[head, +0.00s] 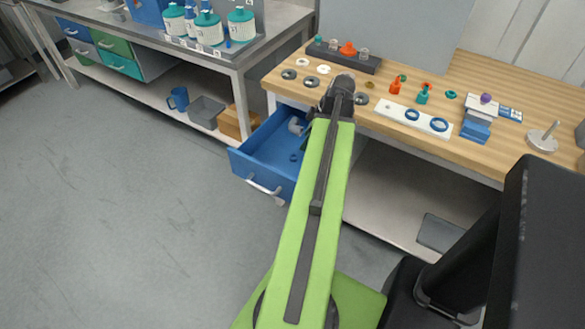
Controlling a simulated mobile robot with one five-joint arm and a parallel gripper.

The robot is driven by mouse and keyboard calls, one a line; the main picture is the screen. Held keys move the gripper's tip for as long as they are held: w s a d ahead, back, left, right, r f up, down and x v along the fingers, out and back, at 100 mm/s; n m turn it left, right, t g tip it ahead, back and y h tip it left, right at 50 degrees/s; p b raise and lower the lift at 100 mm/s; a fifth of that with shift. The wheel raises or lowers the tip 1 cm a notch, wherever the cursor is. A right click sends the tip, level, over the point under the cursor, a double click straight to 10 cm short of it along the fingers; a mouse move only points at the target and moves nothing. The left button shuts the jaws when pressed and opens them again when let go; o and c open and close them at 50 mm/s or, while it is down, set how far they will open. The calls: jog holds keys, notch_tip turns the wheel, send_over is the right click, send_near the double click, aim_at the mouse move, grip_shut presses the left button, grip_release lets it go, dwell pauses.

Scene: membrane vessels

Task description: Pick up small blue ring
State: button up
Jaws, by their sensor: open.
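A small blue ring (412,115) lies on a white plate (388,108) on the wooden bench, left of a larger blue ring (439,124). Another small, dark blue ring-like shape (294,157) lies in the open blue drawer (262,146), partly beside my arm. My gripper (338,92) is at the dark far end of my green arm, over the bench's front edge, left of the white plate and apart from it. It is open, with no object visible in it. Its fingertips are hard to make out from behind.
Dark washers, orange and teal fittings (423,94) and a blue-grey stack (477,119) stand around the plate. A dark rack (342,57) is at the back. The open drawer juts out below the bench, left of my arm. The grey floor at left is clear.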

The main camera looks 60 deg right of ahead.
aim_at(296, 154)
jog(key=b+x, duration=0.2)
jog(key=x, duration=0.2)
jog(key=shift+f, duration=0.2)
jog(key=shift+w+f+b, duration=0.1)
jog(key=shift+f+b, duration=0.05)
jog(key=shift+b, duration=0.25)
jog(key=b+x, duration=0.4)
jog(key=x, duration=0.1)
jog(key=shift+w+a+b, duration=0.1)
jog(key=shift+a+b, duration=0.2)
jog(key=shift+b, duration=0.05)
jog(key=shift+c, duration=0.4)
grip_shut()
